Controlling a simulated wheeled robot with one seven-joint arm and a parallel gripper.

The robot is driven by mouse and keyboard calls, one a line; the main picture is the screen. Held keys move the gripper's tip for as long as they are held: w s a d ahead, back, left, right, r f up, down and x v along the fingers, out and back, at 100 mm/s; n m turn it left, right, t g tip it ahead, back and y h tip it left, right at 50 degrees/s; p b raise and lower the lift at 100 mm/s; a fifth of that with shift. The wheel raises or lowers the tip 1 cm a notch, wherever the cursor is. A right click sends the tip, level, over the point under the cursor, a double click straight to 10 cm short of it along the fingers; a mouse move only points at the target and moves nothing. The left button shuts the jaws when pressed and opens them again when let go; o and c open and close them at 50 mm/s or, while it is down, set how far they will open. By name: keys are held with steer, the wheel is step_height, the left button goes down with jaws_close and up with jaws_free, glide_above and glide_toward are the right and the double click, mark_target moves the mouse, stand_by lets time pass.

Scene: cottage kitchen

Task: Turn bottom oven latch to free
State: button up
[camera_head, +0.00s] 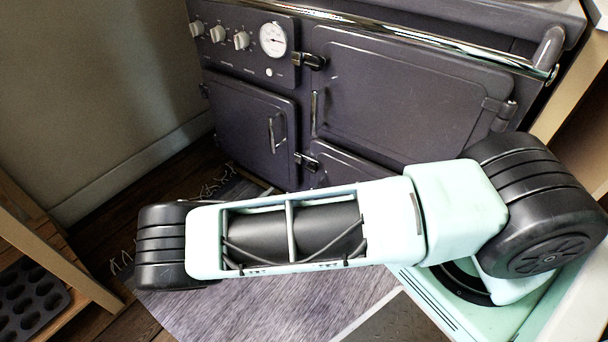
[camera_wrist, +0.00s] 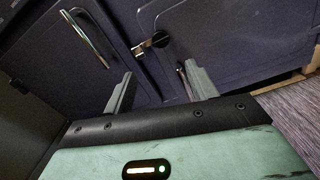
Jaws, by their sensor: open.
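The bottom oven latch (camera_head: 307,162) is a small metal latch at the seam between the lower left door (camera_head: 248,115) and the lower right door (camera_head: 348,168) of the dark range cooker. In the wrist view the latch (camera_wrist: 146,46) shows a bright metal bar beside a dark round piece, just beyond my fingertips. My gripper (camera_wrist: 159,69) is open and empty, its two fingers apart and pointing at the doors. A clear gap seems to lie between the fingers and the latch. In the head view my arm hides the gripper.
An upper latch (camera_head: 309,60) sits beside the large upper door (camera_head: 395,95). A vertical handle (camera_head: 275,132) stands out from the lower left door, and a chrome rail (camera_head: 400,35) crosses the cooker's top. A grey rug (camera_head: 200,315) covers the floor. A wooden shelf (camera_head: 60,250) stands left.

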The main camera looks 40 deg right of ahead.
mark_target(310, 169)
steer(key=b+x, duration=0.2)
steer(key=x, duration=1.3)
steer(key=shift+d, duration=0.35)
jaws_close()
